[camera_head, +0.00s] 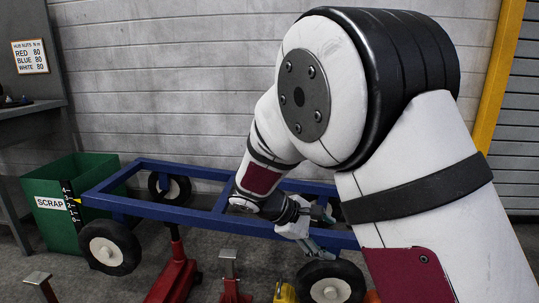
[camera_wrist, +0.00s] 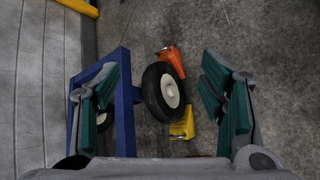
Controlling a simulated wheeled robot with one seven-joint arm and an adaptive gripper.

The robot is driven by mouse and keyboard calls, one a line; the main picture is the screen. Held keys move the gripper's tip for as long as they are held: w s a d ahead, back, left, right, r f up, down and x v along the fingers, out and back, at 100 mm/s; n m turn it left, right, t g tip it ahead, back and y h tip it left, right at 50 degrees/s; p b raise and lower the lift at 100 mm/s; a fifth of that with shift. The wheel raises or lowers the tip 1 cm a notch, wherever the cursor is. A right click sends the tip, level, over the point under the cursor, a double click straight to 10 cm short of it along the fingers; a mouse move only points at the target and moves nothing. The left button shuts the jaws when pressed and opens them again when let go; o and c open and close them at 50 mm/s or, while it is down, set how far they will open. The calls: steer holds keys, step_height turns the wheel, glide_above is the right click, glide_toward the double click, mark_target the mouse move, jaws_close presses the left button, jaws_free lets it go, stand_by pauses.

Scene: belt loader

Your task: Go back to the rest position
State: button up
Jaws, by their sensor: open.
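My gripper (camera_wrist: 165,105) is open and empty, its green-padded fingers spread wide in the wrist view. Between and beyond the fingers, a black wheel with a white hub (camera_wrist: 170,90) is seen on the corner of the blue frame (camera_wrist: 125,100). In the head view my gripper (camera_head: 318,238) hangs over the near right part of the blue frame (camera_head: 165,209), close above a wheel (camera_head: 330,290). My arm's large links cover much of the right side of the head view and hide part of the frame. I cannot tell whether my gripper touches anything.
A green scrap bin (camera_head: 50,225) stands left of the frame. Red stands (camera_head: 175,275) are under and before the frame. Yellow (camera_wrist: 183,125) and orange (camera_wrist: 173,60) chocks lie by the wheel. A grey bench (camera_head: 30,110) is at far left, and a block wall is behind.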

steer(key=s+d+r+m+g+y, duration=0.1)
steer(key=s+d+r+m+y, duration=0.2)
steer(key=s, duration=0.4)
steer(key=s+d+r+m+g, duration=0.1)
steer(key=s+d+r+m, duration=0.2)
steer(key=s, duration=0.4)
steer(key=s+d+r+m+g+y, duration=0.1)
steer(key=s+d+r+m+y, duration=0.15)
steer(key=s+r, duration=0.4)
steer(key=s+a+f+m+y, duration=0.1)
steer(key=s+m+y, duration=0.1)
steer(key=s, duration=0.8)
steer(key=s+a+f+m+y, duration=0.1)
steer(key=s+a+m+y, duration=0.1)
steer(key=s, duration=0.7)
step_height(320, 180, up, 39)
steer(key=t+p, duration=0.4)
steer(key=p, duration=3.4)
steer(key=shift+d+r+p, duration=0.2)
steer(key=shift+d+p, duration=0.1)
steer(key=shift+p, duration=0.05)
steer(key=shift+n, duration=0.25)
